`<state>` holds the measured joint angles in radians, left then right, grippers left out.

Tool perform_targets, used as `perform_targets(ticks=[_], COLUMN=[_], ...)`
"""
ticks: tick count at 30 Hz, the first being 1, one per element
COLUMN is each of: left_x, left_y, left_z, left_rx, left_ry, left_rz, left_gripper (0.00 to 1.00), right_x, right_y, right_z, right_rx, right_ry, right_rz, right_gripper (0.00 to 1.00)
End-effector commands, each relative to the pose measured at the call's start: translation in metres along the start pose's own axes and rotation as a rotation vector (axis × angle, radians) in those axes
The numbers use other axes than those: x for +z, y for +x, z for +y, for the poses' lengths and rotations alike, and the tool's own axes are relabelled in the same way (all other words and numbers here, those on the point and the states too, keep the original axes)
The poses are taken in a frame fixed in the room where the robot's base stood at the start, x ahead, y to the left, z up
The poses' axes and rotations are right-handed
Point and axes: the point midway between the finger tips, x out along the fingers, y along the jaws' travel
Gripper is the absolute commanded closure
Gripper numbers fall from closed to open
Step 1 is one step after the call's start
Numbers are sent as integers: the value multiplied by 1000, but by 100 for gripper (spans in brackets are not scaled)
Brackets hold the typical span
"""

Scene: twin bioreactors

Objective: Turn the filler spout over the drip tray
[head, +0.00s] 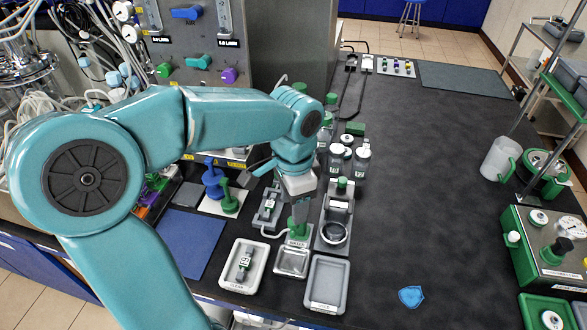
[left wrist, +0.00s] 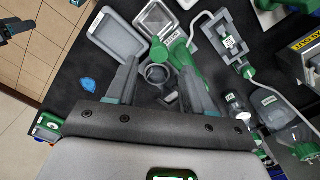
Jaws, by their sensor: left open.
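The green filler (head: 299,229) stands on the bench below my left gripper, with a white label at its foot. In the left wrist view the green filler (left wrist: 183,56) shows near the right finger; whether they touch I cannot tell. The square, pale-rimmed drip tray (head: 291,262) lies just in front of the filler. It also shows in the left wrist view (left wrist: 156,18). My left gripper (head: 298,190) points down over the filler, its fingertips partly hidden in the head view. In the left wrist view its fingers (left wrist: 160,68) are apart.
A grey tray (head: 327,306) and a white tray (head: 234,281) with a small part flank the drip tray. A stand with a ring (head: 335,233) is close on the right. Bottles (head: 362,160) stand behind. The bench right of these is mostly clear.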

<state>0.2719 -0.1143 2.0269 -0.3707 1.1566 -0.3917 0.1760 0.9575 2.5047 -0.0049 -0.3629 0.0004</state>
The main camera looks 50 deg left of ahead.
Motion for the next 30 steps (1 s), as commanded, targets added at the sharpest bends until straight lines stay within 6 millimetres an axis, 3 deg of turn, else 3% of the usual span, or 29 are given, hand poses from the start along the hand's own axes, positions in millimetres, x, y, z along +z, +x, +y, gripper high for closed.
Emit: perform_targets(ticks=[6, 13, 18, 30], left_x=[-1, 0, 1, 1], left_y=[-62, -106, -118, -119], left_z=[0, 0, 0, 0], left_rx=[-2, -1, 1, 1], left_ry=[1, 2, 1, 1], left_rz=[6, 3, 0, 0], left_gripper=[48, 48, 48, 48], right_x=[0, 0, 0, 0], right_y=[-3, -6, -7, -7], right_z=[-1, -2, -3, -2], right_rx=[0, 0, 0, 0], right_ry=[0, 0, 0, 0], right_rz=[0, 0, 0, 0], right_gripper=[22, 22, 22, 22])
